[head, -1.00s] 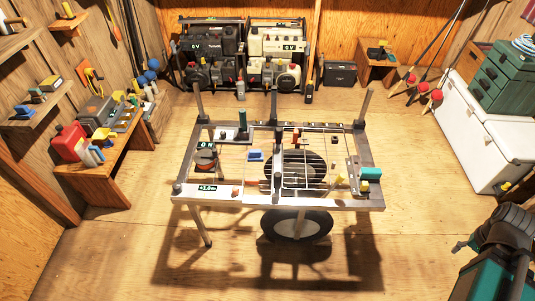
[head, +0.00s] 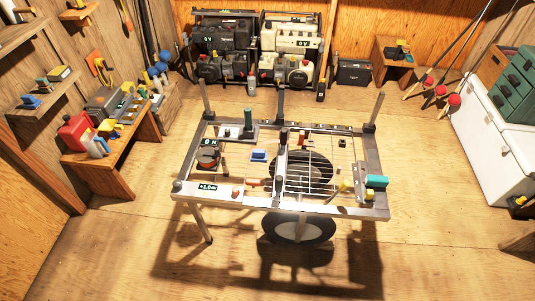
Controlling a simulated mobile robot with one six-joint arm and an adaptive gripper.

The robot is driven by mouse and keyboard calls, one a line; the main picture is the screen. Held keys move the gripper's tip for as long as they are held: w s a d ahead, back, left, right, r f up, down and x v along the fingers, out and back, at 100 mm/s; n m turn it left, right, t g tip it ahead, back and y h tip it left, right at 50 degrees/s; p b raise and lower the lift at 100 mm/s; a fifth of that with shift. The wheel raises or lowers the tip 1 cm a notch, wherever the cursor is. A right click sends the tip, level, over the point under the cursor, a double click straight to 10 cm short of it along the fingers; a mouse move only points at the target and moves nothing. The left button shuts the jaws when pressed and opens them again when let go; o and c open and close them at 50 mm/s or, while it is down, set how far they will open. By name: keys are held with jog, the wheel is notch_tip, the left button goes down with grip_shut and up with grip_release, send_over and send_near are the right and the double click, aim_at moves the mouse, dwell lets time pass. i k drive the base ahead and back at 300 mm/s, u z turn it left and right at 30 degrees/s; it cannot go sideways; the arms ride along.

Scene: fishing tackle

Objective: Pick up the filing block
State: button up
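I cannot tell for certain which object is the filing block. Small block-like things show on the metal-framed stand (head: 183,190) in mid-view: a blue block (head: 259,155) left of centre and a teal block (head: 376,181) at the right edge. More small blocks sit on the left wall shelf, among them a blue one (head: 31,101) and a yellow-topped one (head: 59,73). All are too small to read in detail. My gripper is out of view.
A wooden bench (head: 128,160) with a red can (head: 77,133) stands at the left. Engine-like machines on a rack (head: 225,45) stand at the back. A white cooler (head: 490,135) with green boxes is at the right. Wooden floor (head: 440,220) is open around the stand.

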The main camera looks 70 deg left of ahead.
aim_at(256, 155)
jog(key=z, duration=0.15)
jog(key=i, duration=1.75)
jog(key=u, duration=2.85)
